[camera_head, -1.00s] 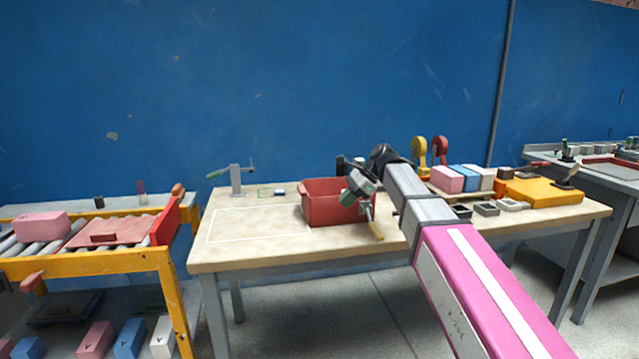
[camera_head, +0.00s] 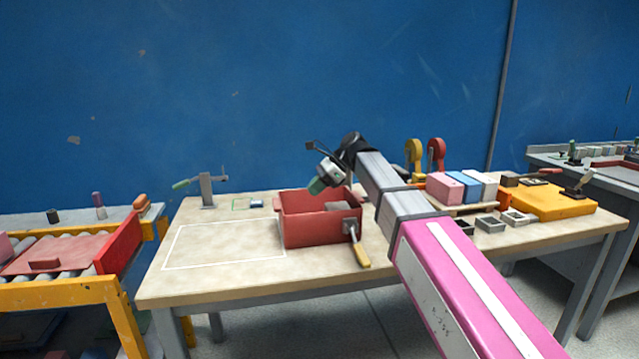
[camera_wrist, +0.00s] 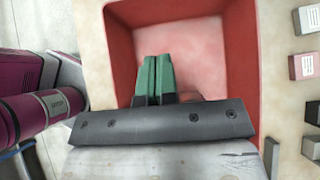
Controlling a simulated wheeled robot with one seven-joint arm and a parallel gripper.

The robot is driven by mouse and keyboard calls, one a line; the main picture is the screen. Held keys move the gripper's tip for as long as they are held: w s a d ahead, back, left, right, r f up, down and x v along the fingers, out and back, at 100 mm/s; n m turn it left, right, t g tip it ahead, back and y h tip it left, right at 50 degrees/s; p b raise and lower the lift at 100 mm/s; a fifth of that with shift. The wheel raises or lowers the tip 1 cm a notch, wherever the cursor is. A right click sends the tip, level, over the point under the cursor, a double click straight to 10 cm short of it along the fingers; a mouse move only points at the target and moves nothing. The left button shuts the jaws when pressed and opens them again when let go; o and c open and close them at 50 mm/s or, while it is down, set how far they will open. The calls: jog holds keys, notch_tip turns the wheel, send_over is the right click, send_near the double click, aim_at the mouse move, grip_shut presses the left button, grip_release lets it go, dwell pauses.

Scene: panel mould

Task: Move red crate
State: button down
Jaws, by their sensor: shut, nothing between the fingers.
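The red crate (camera_head: 322,233) stands upright on the wooden table, right of a white outlined rectangle (camera_head: 225,245). Its open top faces up. In the wrist view its red wall (camera_wrist: 242,60) surrounds a pale pink floor. My gripper (camera_head: 316,187) is above the crate's opening in the head view, tilted down to the left. In the wrist view its green fingers (camera_wrist: 155,72) are shut together, with nothing between them, over the crate's inside. I cannot tell how far the fingertips are from the crate. The near part of the crate is hidden by my gripper in the wrist view.
A yellow-handled tool (camera_head: 359,252) is at the crate's front right. Pink, blue and white blocks (camera_head: 455,188), small grey moulds (camera_head: 490,224) and an orange slab (camera_head: 550,201) occupy the table's right. A clamp (camera_head: 206,188) stands at back left. The outlined rectangle is clear.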

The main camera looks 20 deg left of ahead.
jog(key=s+a+f, duration=0.3)
jog(key=s+a, duration=0.1)
jog(key=a, duration=0.2)
jog(key=shift+a+f, duration=0.3)
jog(key=shift+f, duration=0.1)
jog(key=s+a, duration=0.7)
jog(key=a, duration=0.5)
jog(key=s+a, duration=0.8)
jog(key=a, duration=0.5)
jog(key=shift+s, duration=0.25)
jog(key=w+d+f+v, duration=0.1)
jog(key=f+v, duration=0.1)
jog(key=v, duration=1)
jog(key=shift+d+r, duration=0.3)
jog(key=shift+d, duration=0.3)
